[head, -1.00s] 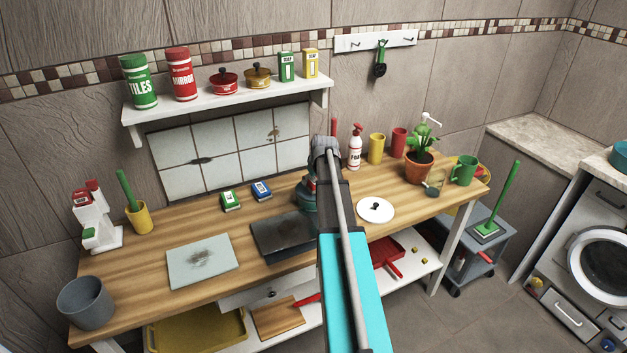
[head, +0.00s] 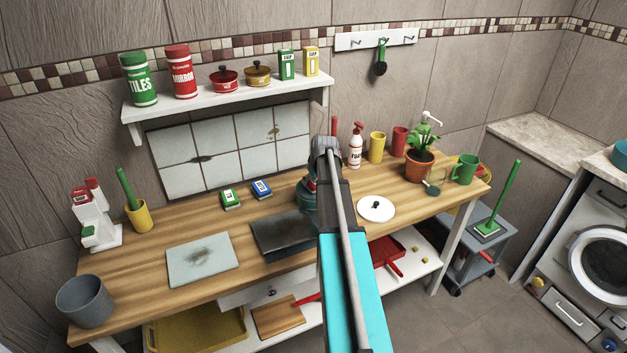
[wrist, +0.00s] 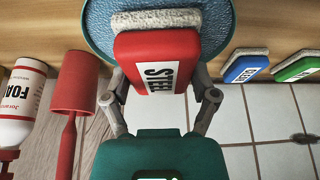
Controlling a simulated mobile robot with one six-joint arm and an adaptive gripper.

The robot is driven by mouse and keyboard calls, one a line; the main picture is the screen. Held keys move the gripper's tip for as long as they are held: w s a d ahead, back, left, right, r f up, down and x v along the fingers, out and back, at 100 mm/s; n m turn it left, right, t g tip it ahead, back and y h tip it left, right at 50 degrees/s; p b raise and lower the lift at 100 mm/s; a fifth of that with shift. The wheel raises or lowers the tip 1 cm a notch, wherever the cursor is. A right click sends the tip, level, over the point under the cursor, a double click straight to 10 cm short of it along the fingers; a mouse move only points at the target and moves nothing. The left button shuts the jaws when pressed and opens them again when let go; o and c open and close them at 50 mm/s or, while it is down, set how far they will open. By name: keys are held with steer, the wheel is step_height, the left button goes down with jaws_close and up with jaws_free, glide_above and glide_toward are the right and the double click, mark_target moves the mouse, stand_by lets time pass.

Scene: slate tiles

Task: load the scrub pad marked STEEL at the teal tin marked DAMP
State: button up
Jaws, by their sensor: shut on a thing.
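The red scrub pad marked STEEL (wrist: 170,70), with a pale grey scrubbing face, is between the fingers of my gripper (wrist: 160,88) in the wrist view. My gripper is shut on it. The teal tin (wrist: 222,30), round with a blue textured inside, lies just beyond the pad in the wrist view. The pad overlaps the tin there; I cannot tell whether they touch. In the head view the tin (head: 305,198) stands on the bench, partly hidden by my arm. Its DAMP marking is not visible.
A blue pad (head: 261,190) and a green pad (head: 231,199) sit left of the tin. A dark slab (head: 283,236) lies in front.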

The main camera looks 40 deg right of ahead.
steer(key=shift+f+b, duration=0.5)
stand_by(1.9)
steer(key=shift+r, duration=0.1)
steer(key=shift+r+p, duration=3.45)
steer(key=shift+p, duration=0.1)
